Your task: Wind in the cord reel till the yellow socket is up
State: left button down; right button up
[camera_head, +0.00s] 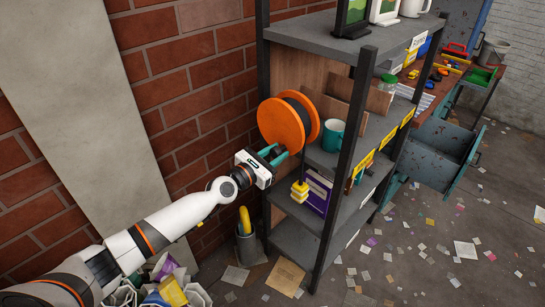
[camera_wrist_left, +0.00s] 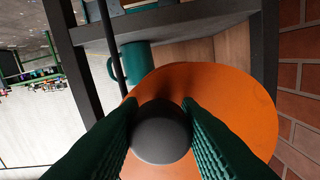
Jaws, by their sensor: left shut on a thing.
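The cord reel (camera_head: 279,127) has orange round flanges with a dark drum between them and is mounted at the left end of the shelf. Its orange face (camera_wrist_left: 235,105) fills much of the left wrist view. My left gripper (camera_head: 276,153) has its teal fingers shut on the dark round crank knob (camera_wrist_left: 161,132) at the reel's lower front. The yellow socket (camera_head: 299,191) is below the reel, in front of a purple box on a lower shelf level. I cannot make out the cord between reel and socket. My right gripper is not in view.
The grey shelf rack (camera_head: 300,45) has a dark post in front, right of the reel. A teal mug (camera_head: 333,135) stands close beside the reel. A brick wall (camera_head: 190,85) lies behind my left arm. A grey bin (camera_head: 250,245) stands below on the floor.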

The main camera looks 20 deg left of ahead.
aim_at(294, 141)
pick_arm(q)
jog(key=shift+s+d+r+n, duration=0.15)
jog(key=shift+d+n, duration=0.15)
jog(key=shift+n, duration=0.3)
jog(key=shift+d+r+n+p, duration=0.2)
jog(key=shift+n+p, duration=0.2)
jog(key=shift+p, duration=0.2)
jog(key=r+n+p, duration=0.1)
jog(key=n+p, duration=0.1)
jog(key=d+n+p, duration=0.1)
jog(key=n+p, duration=0.1)
jog(key=r+n+p, duration=0.1)
jog(key=n+p, duration=0.1)
jog(key=p, duration=0.1)
jog(key=shift+s+d+r, duration=0.35)
jog(key=shift+s, duration=0.05)
jog(key=shift+d+r+n+p, duration=0.15)
jog(key=shift+r+n+p, duration=0.2)
jog(key=shift+n+p, duration=0.8)
jog(key=c, duration=1.1)
grip_release()
jog(key=shift+s, duration=0.15)
jog(key=v, duration=1.1)
jog(key=shift+s+a+f, duration=0.1)
jog(key=shift+s+a, duration=0.1)
jog(key=shift+s, duration=0.15)
